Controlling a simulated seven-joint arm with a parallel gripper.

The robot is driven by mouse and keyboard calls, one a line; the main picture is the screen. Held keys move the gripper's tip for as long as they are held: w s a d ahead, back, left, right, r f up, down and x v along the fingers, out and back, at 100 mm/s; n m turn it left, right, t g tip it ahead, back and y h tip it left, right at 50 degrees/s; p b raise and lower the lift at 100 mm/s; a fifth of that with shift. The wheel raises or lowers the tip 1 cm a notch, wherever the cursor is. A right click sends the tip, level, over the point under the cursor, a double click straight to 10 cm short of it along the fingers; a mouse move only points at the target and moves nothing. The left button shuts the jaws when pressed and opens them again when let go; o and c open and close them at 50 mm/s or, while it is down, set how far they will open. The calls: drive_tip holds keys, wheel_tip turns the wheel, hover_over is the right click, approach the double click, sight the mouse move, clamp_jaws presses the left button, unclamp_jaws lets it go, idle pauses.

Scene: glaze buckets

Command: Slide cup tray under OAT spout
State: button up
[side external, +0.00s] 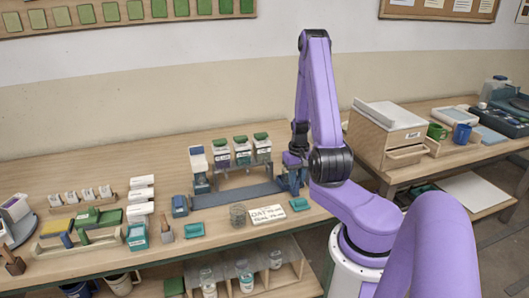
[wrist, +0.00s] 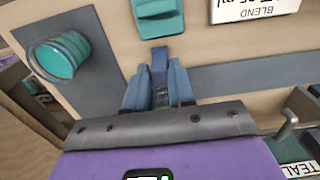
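My gripper (wrist: 158,88) points down at the right end of a long blue-grey rail (side external: 240,194); it also shows in the side external view (side external: 293,180). Its two blue fingers stand either side of a narrow blue piece (wrist: 159,62). I cannot tell whether they press on it or whether it is part of the cup tray. The rail appears in the wrist view (wrist: 250,77) too. Lidded glaze buckets (side external: 242,152) stand above the rail. One label in the wrist view reads TEAL (wrist: 300,168); I cannot read an OAT label.
A teal cup (wrist: 62,55) stands beside the gripper in the wrist view. In front of the rail lie a lettered card (side external: 267,214), a teal block (side external: 299,204) and a wire coil (side external: 237,215). A blue container (side external: 180,206) stands near the rail's left end.

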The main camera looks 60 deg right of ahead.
clamp_jaws()
drive_tip(key=shift+w+a, duration=2.8)
drive_tip(key=shift+o, duration=2.3)
unclamp_jaws()
wheel_tip(320, 180, up, 7)
